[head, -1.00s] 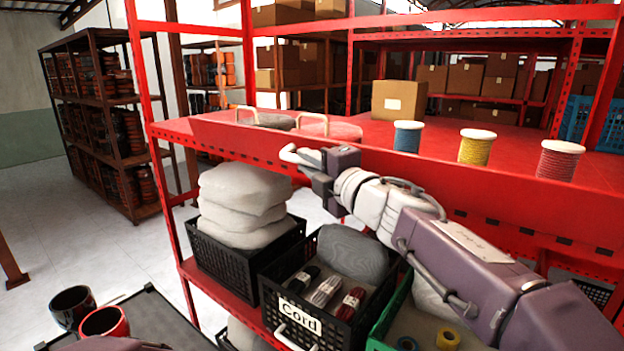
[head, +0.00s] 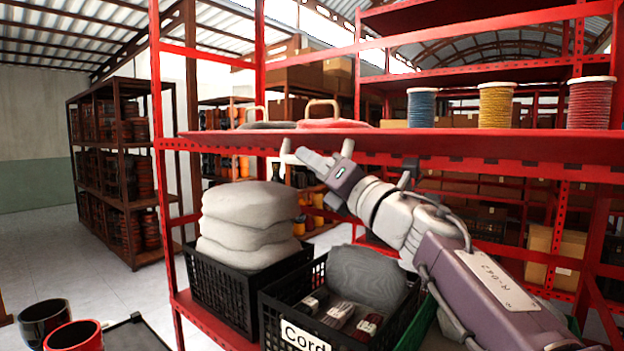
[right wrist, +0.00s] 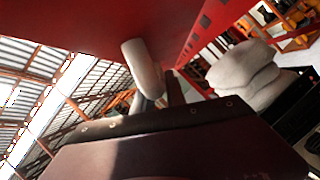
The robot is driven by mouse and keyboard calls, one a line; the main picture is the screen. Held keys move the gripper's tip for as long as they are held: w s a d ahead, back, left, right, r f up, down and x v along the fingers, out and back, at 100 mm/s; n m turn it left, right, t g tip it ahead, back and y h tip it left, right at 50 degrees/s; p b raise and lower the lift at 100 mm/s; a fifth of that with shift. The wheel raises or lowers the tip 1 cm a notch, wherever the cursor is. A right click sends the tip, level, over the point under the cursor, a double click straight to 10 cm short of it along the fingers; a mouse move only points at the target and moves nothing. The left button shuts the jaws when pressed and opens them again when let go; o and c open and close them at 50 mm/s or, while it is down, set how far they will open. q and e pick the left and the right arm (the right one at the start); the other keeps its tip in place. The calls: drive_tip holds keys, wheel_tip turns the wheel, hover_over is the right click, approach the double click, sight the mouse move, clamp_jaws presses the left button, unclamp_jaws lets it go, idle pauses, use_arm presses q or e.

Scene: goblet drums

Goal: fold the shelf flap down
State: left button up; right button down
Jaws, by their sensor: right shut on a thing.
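The shelf flap (head: 240,141) is a long red panel along the front edge of the upper red shelf. In the head view I see it almost edge-on, so its exact tilt is hard to tell. My right gripper (head: 302,158) is at the flap's left part, shut on its edge from the front and below. In the right wrist view a red panel (right wrist: 90,22) fills the top, and a pale finger (right wrist: 143,70) lies against its underside. The other finger is mostly hidden. My left gripper is not in view.
Below are a black crate of grey sacks (head: 250,225) and the Cord crate (head: 300,335). Two drums (head: 45,322) are at the lower left.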

drive_tip(key=shift+w+d+f+n+g+y+b, duration=0.1)
drive_tip(key=shift+f+n+g+y+b, duration=0.1)
drive_tip(key=shift+f+n+y+b, duration=0.4)
drive_tip(key=shift+w+d+f+n+g+y+b, duration=0.1)
drive_tip(key=shift+f+n+g+b, duration=0.1)
drive_tip(key=shift+n+b, duration=0.7)
drive_tip(key=c, duration=1.4)
unclamp_jaws()
drive_tip(key=shift+o, duration=0.2)
drive_tip(key=shift+w+d, duration=0.1)
drive_tip(key=b+v, duration=0.4)
drive_tip(key=v, duration=0.5)
